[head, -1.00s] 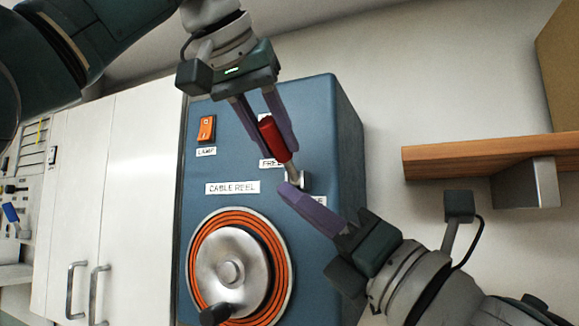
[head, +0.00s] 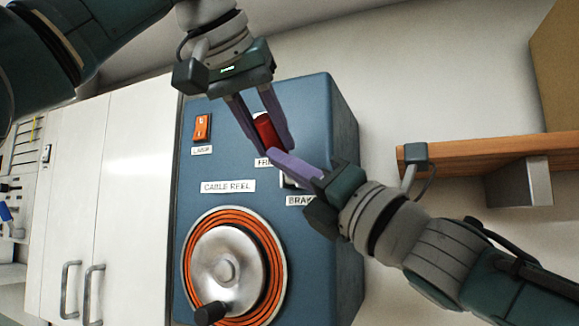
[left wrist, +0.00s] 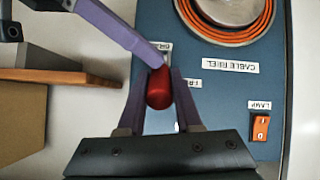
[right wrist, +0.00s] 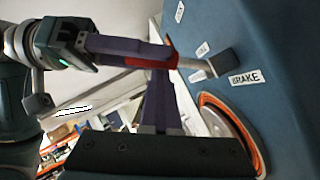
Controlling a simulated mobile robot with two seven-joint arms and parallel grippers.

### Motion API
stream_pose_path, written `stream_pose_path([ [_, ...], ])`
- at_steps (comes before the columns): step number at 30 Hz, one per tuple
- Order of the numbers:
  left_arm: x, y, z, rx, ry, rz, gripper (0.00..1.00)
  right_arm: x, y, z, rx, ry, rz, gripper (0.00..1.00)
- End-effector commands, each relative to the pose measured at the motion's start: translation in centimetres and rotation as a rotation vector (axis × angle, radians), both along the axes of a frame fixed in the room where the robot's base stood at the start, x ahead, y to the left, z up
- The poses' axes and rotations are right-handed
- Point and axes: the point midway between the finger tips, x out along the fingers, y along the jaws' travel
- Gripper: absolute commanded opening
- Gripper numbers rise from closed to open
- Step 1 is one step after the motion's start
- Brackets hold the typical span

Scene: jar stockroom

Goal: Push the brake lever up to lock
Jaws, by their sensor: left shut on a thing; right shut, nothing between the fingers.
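The brake lever has a red grip (head: 264,131) and a metal rod (right wrist: 193,65) leading to a block on the blue cabinet (head: 330,125). In the head view it points up, its grip near the partly covered FREE label, with the BRAKE label (head: 300,200) below. My left gripper (head: 272,148) is shut on the red grip, one finger on each side; the left wrist view shows the grip (left wrist: 159,88) between them. My right gripper (head: 271,158) is shut and empty, its tips close to the lever's lower part. I cannot tell whether they touch it. They hide the rod in the head view.
A cable reel (head: 228,268) with a crank knob (head: 211,313) is below the lever. An orange lamp switch (head: 202,127) is upper left on the cabinet. A wooden shelf (head: 490,150) juts from the wall at right, behind my right arm. White cupboards (head: 115,190) stand at left.

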Motion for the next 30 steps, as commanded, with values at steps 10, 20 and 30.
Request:
stream_pose_path([
  [10,-0.2,-0.1,-0.5,0.004,0.02,-0.006,0.49,0.2,-0.2,0.9,0.01,-0.006,-0.012,0.0],
  [20,-0.2,-0.1,-0.3,0.003,0.014,-0.004,0.63,0.2,-0.1,0.7,0.007,-0.004,-0.01,0.0],
  [30,-2.8,0.9,1.9,0.002,0.01,-0.005,0.63,0.2,-0.1,0.6,0.005,-0.004,-0.009,0.0],
])
